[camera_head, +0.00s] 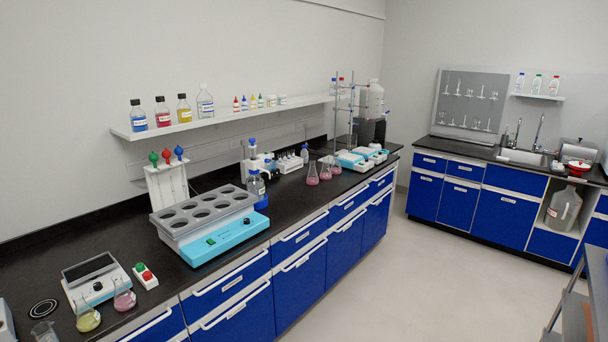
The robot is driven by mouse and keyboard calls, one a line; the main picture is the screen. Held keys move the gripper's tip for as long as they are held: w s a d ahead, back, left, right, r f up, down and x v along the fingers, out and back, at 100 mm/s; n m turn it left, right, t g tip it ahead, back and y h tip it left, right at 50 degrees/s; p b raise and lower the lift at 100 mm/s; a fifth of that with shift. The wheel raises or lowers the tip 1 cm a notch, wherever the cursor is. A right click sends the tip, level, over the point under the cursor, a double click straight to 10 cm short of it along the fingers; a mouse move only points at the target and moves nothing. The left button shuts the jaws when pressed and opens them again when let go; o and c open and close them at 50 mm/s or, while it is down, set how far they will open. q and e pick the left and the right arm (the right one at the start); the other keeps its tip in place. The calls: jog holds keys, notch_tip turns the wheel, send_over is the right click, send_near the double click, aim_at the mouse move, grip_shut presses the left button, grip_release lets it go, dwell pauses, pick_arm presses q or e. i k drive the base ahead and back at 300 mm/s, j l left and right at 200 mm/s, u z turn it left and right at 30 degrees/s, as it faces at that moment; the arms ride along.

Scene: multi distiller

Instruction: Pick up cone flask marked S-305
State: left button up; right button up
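Several cone flasks stand on the black bench along the left wall. Near the front left are a flask with yellow liquid (88,319) and a flask with pink liquid (124,298), both just in front of a stirrer-like device (97,284). Farther back, a group of pink cone flasks stands near the bench's front edge: one in front (312,176), one behind it (326,171), and one beyond (336,166). Any markings on the flasks are too small to read, so I cannot tell which is S-305. Neither gripper is in view.
A blue-and-grey multi-hole heating unit (207,222) fills the mid bench. A blue bottle (257,191) stands behind it. A clear beaker (44,332) is at the lower left. The floor (400,270) is open; a grey cart (575,305) stands at right.

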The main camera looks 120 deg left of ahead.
aim_at(313, 177)
jog(key=u, duration=1.8)
jog(key=i+j+u, duration=0.15)
jog(key=u, duration=0.3)
jog(key=i+j+u, duration=0.15)
jog(key=u, duration=0.25)
jog(key=i+u, duration=0.3)
jog(key=u, duration=0.15)
jog(key=i, duration=5.05)
jog(key=i+z, duration=0.2)
jog(key=i, duration=0.55)
jog(key=i+j+z, duration=0.15)
jog(key=i, duration=0.6)
jog(key=z, duration=3.65)
